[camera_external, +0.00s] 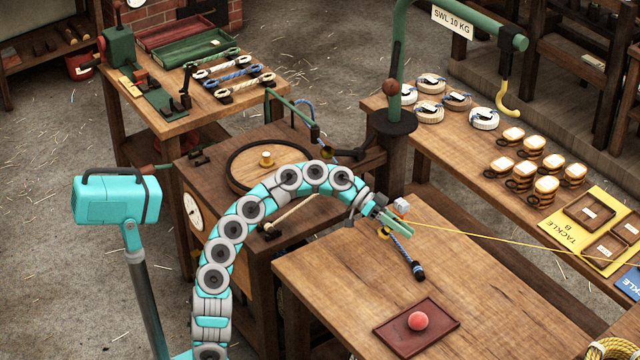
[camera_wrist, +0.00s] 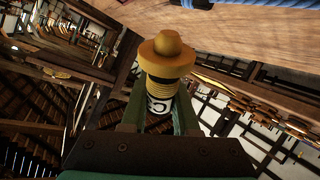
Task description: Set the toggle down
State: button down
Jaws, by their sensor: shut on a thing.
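My gripper (camera_external: 398,228) is above the far left part of the front wooden table. Its green fingers, also in the wrist view (camera_wrist: 158,115), are shut on what looks like the toggle (camera_wrist: 167,58). It has an ochre knobbed end, a ribbed neck and a white part with a dark letter partly hidden between the fingers. In the external view a small ochre end shows below the fingers (camera_external: 384,234) and a pale block (camera_external: 401,206) above them. I cannot tell whether the toggle touches the table.
A blue rope piece with a black end (camera_external: 403,256) lies close by the gripper. A thin yellow line (camera_external: 520,241) runs rightward from near the gripper. A red tray (camera_external: 394,338) holding a red ball (camera_external: 418,321) is nearer the front. The front table (camera_external: 335,265) is mostly bare.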

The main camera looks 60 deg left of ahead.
aim_at(422, 289)
jog(key=w+a+f+n+t+y+p, duration=0.1)
jog(key=a+f+n+t+y, duration=0.1)
jog(key=a+n+y, duration=0.2)
jog(key=a+f+n+t+y+p, duration=0.1)
jog(key=a+f+n+t+y, duration=0.2)
jog(key=a, duration=0.4)
jog(key=w+a+f+n+t+y+p, duration=0.1)
jog(key=a+f+n+t+y, duration=0.2)
jog(key=a+n+y, duration=0.2)
jog(key=shift+w+a+n+y, duration=0.3)
jog(key=shift+a+n+y, duration=0.1)
jog(key=shift+a+n, duration=0.45)
jog(key=d+r+m+h, duration=0.1)
jog(key=d, duration=0.4)
jog(key=d+r+m+h+b, duration=0.1)
jog(key=d, duration=0.4)
jog(key=d+r+m+h+b, duration=0.1)
jog(key=d, duration=0.4)
jog(key=shift+w+h, duration=0.2)
jog(key=shift+h, duration=0.2)
jog(key=s+d+r+m+g+h+b, duration=0.1)
jog(key=s+d+r+m+h, duration=0.1)
jog(key=d, duration=0.5)
jog(key=s+d+r+m+g+h+b, duration=0.1)
jog(key=s+d+b, duration=0.1)
jog(key=d, duration=0.5)
jog(key=shift+a+f, duration=0.2)
jog(key=shift+f, duration=3.65)
